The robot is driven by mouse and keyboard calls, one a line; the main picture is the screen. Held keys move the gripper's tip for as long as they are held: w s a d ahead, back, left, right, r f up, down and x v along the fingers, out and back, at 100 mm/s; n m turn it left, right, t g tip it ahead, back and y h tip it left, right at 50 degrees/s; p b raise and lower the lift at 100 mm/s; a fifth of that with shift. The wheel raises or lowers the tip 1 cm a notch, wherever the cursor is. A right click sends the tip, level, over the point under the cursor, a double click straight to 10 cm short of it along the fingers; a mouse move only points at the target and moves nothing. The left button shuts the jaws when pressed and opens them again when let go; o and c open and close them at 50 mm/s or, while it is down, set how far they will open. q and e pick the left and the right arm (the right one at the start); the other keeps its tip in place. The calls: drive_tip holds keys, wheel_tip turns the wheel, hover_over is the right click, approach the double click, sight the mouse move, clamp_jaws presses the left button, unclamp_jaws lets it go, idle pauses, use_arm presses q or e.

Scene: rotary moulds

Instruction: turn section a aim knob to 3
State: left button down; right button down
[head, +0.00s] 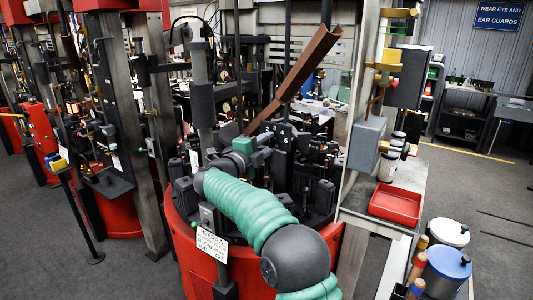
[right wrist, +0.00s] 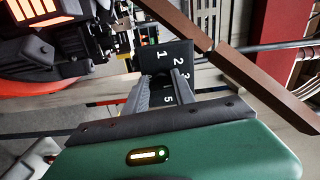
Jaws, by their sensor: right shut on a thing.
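In the right wrist view, a black dial plate (right wrist: 178,52) carries white numbers; 1, 2, 3 and 5 are readable. My right gripper (right wrist: 164,78) has its two grey fingers on either side of a small dark knob (right wrist: 162,77) in front of this plate, and is shut on it. The fingers and shadow hide most of the knob, so I cannot tell which number it points to. In the head view, my right arm's green sleeve reaches over the red round machine (head: 185,240), and the green gripper body (head: 244,146) is among black parts. The knob cannot be made out there. My left gripper is not in view.
A long brown beam (head: 300,78) slants up past the gripper; it also crosses the right wrist view (right wrist: 240,72) close beside the dial. Black machine parts crowd around. A red tray (head: 395,204) sits on the bench at right. Grey floor is free at left.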

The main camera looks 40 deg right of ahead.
drive_tip(key=shift+f+m+b, duration=0.2)
drive_tip(key=shift+m+b, duration=0.1)
drive_tip(key=shift+m, duration=0.1)
drive_tip(key=c, duration=1.2)
unclamp_jaws()
drive_tip(key=shift+w, duration=0.1)
drive_tip(key=shift+o, duration=0.8)
drive_tip(key=shift+r, duration=0.1)
drive_tip(key=b+v, duration=0.3)
drive_tip(key=v, duration=1.3)
drive_tip(key=shift+a, duration=0.4)
drive_tip(key=shift+d, duration=0.1)
